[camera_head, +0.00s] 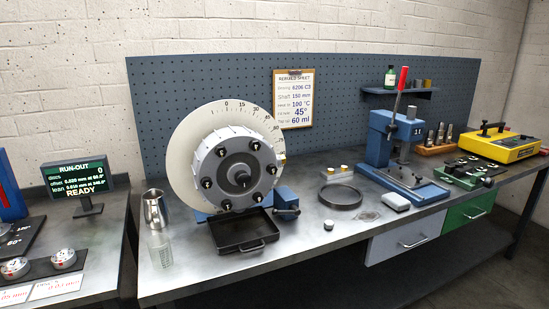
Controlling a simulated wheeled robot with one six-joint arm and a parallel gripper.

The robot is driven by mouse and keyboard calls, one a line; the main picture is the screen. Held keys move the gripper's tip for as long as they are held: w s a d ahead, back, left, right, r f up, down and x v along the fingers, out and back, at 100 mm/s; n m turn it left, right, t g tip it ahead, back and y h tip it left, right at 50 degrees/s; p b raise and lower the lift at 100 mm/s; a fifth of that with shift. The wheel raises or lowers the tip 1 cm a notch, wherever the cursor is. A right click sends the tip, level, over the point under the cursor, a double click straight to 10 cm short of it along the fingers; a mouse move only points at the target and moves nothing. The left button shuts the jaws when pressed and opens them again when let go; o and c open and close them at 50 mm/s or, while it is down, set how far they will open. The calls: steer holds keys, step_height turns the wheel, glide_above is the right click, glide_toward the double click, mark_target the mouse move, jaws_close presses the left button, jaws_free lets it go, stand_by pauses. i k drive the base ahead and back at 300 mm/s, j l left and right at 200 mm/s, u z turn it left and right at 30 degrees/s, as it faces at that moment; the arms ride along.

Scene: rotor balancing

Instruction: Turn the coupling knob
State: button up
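A large grey rotor (215,160) with several dark bolts stands upright on the workbench, in front of a pale round dial plate (190,130) marked in degrees. A dark stub (242,179) sticks out at the rotor's centre. A small blue unit (286,198) with a dark part on its front stands right of the rotor's foot. I cannot tell which of these parts is the coupling knob. My gripper is not in view, and nothing touches the rotor.
A black tray (244,251) sits before the rotor, with a metal jug (155,208) and clear beaker (160,249) to its left. A dark round pan (341,197) and blue lever press (384,140) stand right. A screen (74,178) reads READY.

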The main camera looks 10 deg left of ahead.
mark_target(242, 177)
steer(key=u, duration=0.8)
